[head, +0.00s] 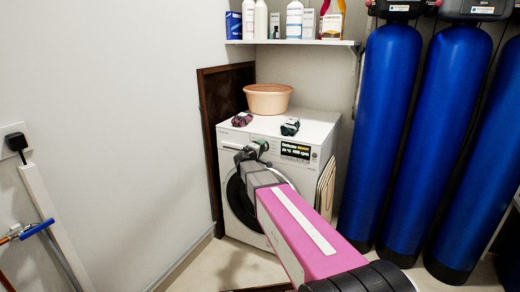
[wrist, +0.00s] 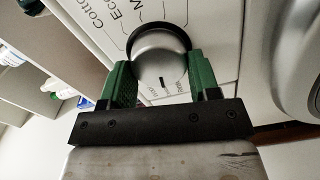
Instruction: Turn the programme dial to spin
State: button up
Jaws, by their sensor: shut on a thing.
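The washing machine (head: 315,135) stands against the back wall, its round door partly behind my arm. In the wrist view its programme dial (wrist: 160,45) is a silver knob with a dark mark near its lower edge. Printed labels ring it; "Cotton" and "Eco" show in part, others are cut off or too small to read. My gripper (wrist: 160,70) is shut on the dial, one green finger on each side. In the head view my gripper (head: 257,150) is at the control panel and mostly covers the dial. The lit display (head: 296,151) seems to read "Delicate".
A peach basin (head: 268,98) and two dark bundles, one reddish (head: 242,119) and one green-black (head: 290,127), sit on the machine's top. A shelf (head: 300,42) with bottles hangs above. Tall blue vessels (head: 385,130) stand close on the right. A board (head: 326,188) leans beside the machine.

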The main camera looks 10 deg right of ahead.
jog(key=shift+f+n, duration=0.15)
jog(key=shift+n, duration=1.9)
jog(key=shift+f+n, duration=0.1)
jog(key=shift+n, duration=1.95)
jog(key=o, duration=0.9)
jog(key=shift+s, duration=0.1)
jog(key=v, duration=1)
jog(key=shift+s+a, duration=0.25)
jog(key=shift+s, duration=0.05)
